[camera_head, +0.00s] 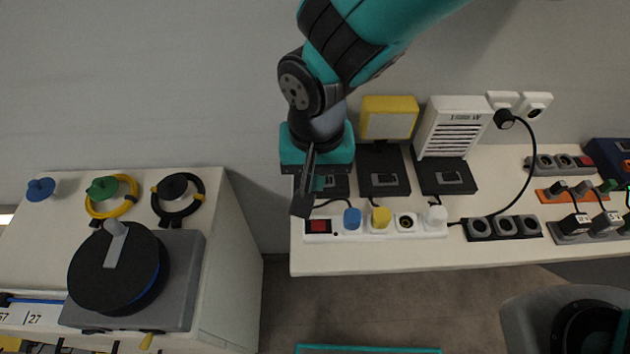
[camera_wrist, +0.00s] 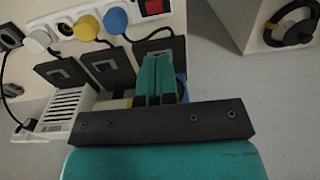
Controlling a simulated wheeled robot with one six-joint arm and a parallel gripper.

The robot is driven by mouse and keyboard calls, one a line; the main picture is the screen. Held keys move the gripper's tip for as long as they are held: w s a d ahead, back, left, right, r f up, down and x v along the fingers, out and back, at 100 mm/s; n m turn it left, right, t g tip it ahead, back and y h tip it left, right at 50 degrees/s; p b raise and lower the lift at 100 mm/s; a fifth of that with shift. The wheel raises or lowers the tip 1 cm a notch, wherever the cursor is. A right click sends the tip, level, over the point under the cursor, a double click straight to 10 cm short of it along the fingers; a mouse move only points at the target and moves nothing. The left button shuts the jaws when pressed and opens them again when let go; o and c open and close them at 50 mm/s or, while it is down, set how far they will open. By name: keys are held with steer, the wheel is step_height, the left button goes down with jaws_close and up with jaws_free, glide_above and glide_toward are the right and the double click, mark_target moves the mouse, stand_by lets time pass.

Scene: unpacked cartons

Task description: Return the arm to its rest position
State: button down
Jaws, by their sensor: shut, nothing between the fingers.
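My gripper (camera_head: 302,200) is teal and dark grey and hangs from my arm above the left end of the white table (camera_head: 370,258). Its fingers are shut with nothing between them. In the camera_head view they are in front of the wall side of the table, near the left end of a white power strip (camera_head: 375,229). In the wrist view my gripper (camera_wrist: 160,62) shows its teal fingers together, over a dark square plate. The fingers hide part of that plate.
The strip holds a blue plug (camera_head: 352,219), a yellow plug (camera_head: 380,218) and a white plug (camera_head: 435,217). Dark plates (camera_head: 382,171) lie behind it. A yellow box (camera_head: 389,118) and a white slatted box (camera_head: 453,127) stand at the back. A cabinet (camera_head: 235,265) with a reel (camera_head: 115,270) stands left across a gap.

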stand_by(0.4)
steer(key=s+d+r+n+y, duration=0.2)
steer(key=s+d+r+n, duration=0.1)
steer(key=d+r, duration=0.5)
steer(key=s+d+r+n+y, duration=0.2)
steer(key=s+d+r, duration=0.3)
steer(key=d+r, duration=0.3)
steer(key=shift+s+d+n, duration=0.2)
steer(key=shift+d+n, duration=0.15)
steer(key=shift+n, duration=0.25)
